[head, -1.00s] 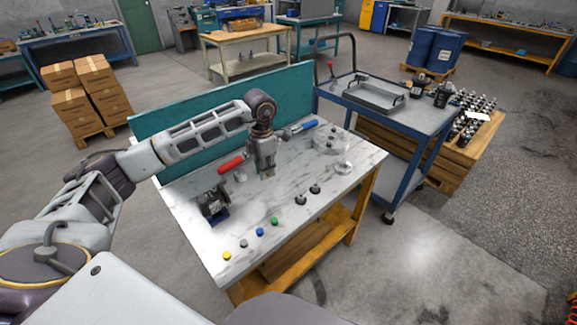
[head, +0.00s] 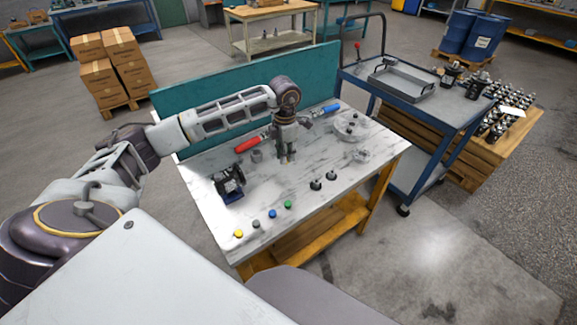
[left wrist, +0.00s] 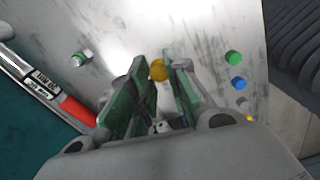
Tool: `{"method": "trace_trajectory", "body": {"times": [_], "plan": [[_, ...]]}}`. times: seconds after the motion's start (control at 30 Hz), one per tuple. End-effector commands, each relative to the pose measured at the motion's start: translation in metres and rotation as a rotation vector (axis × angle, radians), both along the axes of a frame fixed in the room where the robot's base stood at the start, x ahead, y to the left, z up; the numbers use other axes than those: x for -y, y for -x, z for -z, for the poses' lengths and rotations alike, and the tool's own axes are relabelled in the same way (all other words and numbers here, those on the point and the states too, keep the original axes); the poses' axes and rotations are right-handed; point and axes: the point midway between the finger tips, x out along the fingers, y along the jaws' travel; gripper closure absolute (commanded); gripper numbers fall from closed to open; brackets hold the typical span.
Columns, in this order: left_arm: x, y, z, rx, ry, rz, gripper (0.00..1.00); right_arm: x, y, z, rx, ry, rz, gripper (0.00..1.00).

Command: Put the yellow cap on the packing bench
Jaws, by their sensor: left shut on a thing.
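My left gripper (head: 288,157) points down over the marble-topped bench (head: 330,190). In the left wrist view its green-padded fingers are shut on a round yellow cap (left wrist: 157,70) at their tips. In the head view the fingertips are too small to show the held cap. Another yellow cap (head: 239,233) lies at the bench's front left corner, in a row with a grey cap (head: 256,223), a blue cap (head: 273,214) and a green cap (head: 288,204). My right gripper is not in view. I cannot tell which bench is the packing bench.
A dark motor (head: 228,183) stands left on the bench. Red-handled (head: 252,144) and blue-handled (head: 325,110) tools lie behind the gripper. A clear dish (head: 350,127) and two dark fittings (head: 316,185) are to the right. A blue cart (head: 440,110) stands beyond; a wood-topped bench (head: 268,12) is behind.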

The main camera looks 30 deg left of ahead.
Motion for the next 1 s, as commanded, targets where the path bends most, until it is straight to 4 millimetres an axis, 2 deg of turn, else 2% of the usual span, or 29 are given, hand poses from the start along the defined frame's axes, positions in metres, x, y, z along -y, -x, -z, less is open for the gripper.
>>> {"method": "trace_trajectory", "body": {"times": [0.2,0.37,0.7,1.0], "plan": [[0.0,0.0,0.028,-0.002,0.0,0.0,1.0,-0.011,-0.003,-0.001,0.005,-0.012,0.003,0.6],[0.0,0.0,0.035,0.001,-0.001,0.0,1.0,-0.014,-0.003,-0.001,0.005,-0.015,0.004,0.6],[0.0,0.0,0.037,-0.001,-0.001,0.0,1.0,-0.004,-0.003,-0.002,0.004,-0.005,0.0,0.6],[0.0,0.001,0.065,-0.002,0.0,0.0,1.0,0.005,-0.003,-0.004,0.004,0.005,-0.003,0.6]]}}
